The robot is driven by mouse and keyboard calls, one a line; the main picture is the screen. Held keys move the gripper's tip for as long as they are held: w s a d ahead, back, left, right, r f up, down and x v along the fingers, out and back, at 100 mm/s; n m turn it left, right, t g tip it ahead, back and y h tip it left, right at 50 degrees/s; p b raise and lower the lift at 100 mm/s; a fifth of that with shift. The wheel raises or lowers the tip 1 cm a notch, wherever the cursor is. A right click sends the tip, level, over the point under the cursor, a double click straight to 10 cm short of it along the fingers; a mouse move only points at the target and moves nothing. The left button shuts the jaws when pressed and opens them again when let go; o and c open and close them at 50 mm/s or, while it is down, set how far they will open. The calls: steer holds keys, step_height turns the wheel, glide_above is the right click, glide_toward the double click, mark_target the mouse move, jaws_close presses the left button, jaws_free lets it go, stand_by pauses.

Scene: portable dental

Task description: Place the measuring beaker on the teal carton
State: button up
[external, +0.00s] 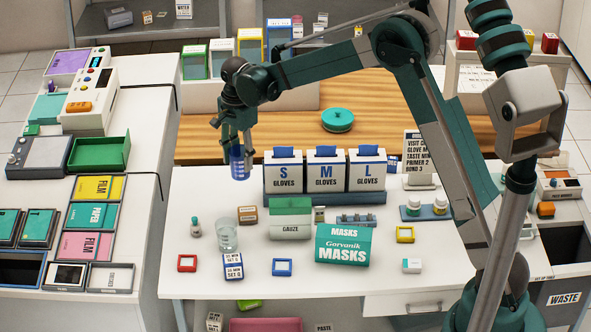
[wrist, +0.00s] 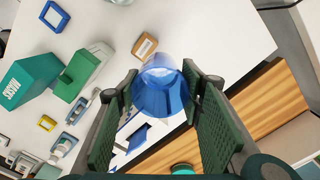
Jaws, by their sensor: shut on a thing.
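My gripper (external: 237,150) is shut on a blue, see-through beaker (external: 238,165), held in the air left of the glove boxes, near the table's back edge. In the wrist view the beaker (wrist: 160,95) sits between the two dark green finger pads of my gripper (wrist: 163,88). The teal carton (external: 343,246), marked MASKS, stands on the white table, to the right of and nearer the camera than the beaker. The carton also shows in the wrist view (wrist: 28,82), at the left. A clear glass (external: 227,235) stands on the table below my gripper.
The green gauze box (external: 290,219) stands beside the carton. Glove boxes (external: 325,171) form a row behind them. A brown box (external: 247,215), a small bottle (external: 195,227) and coloured frames (external: 187,263) lie around. The table's front right is mostly clear.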

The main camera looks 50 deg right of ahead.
steer(key=s+d+r+p, duration=0.1)
steer(key=s+d+r, duration=0.15)
steer(key=s, duration=0.65)
steer(key=s+d+r+p, duration=0.1)
steer(key=s+r+p, duration=0.15)
steer(key=s, duration=0.55)
step_height(320, 180, up, 3)
steer(key=p, duration=0.2)
glide_above(345, 231)
steer(key=shift+s+a+f+n, duration=0.1)
steer(key=shift+f+n, duration=0.05)
steer(key=shift+n, duration=0.15)
steer(key=shift+f, duration=0.1)
steer(key=shift+f, duration=2.8)
steer(key=shift+f, duration=0.15)
steer(key=shift+f, duration=1.95)
steer(key=shift+f+b, duration=0.5)
steer(key=shift+b, duration=0.2)
